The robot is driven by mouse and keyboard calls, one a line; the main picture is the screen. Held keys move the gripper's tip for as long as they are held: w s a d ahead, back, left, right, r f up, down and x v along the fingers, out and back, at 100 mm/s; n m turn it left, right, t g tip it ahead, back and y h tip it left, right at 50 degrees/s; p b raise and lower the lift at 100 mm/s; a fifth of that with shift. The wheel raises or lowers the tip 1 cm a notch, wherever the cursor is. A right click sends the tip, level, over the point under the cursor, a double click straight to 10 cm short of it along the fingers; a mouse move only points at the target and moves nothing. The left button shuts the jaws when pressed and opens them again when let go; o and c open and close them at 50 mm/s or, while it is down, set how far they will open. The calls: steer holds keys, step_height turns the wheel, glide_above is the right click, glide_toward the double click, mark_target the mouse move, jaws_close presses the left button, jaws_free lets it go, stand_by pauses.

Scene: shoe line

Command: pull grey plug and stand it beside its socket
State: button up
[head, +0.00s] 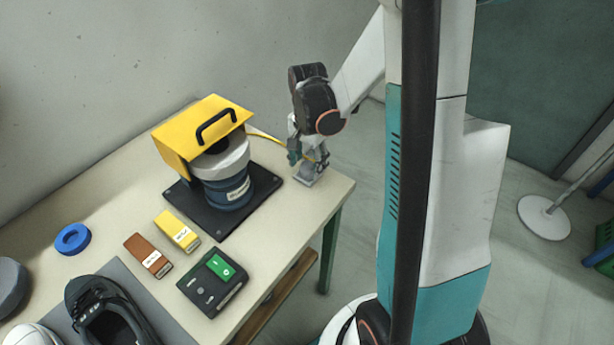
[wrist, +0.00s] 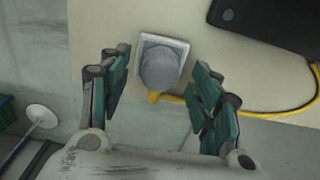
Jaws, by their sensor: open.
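The grey plug (wrist: 160,70) sits on its pale square socket (wrist: 178,44) near the table's corner, with a yellow cable (wrist: 230,116) leaving it. In the wrist view my gripper (wrist: 158,82) is open, with one teal finger on each side of the plug and a gap on both sides. In the head view my gripper (head: 308,155) points down above the socket (head: 307,175) at the table's right end. There the fingers largely hide the plug.
A yellow-hooded machine (head: 205,130) on a black base plate (head: 270,195) stands left of the socket. The table edge is close to the socket.

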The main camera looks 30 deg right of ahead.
mark_target(308, 164)
steer(key=shift+f+b, duration=0.45)
steer(key=shift+f, duration=0.45)
stand_by(0.8)
jaws_close()
steer(key=shift+r, duration=0.1)
steer(key=shift+r+p, duration=2)
steer(key=shift+r, duration=1)
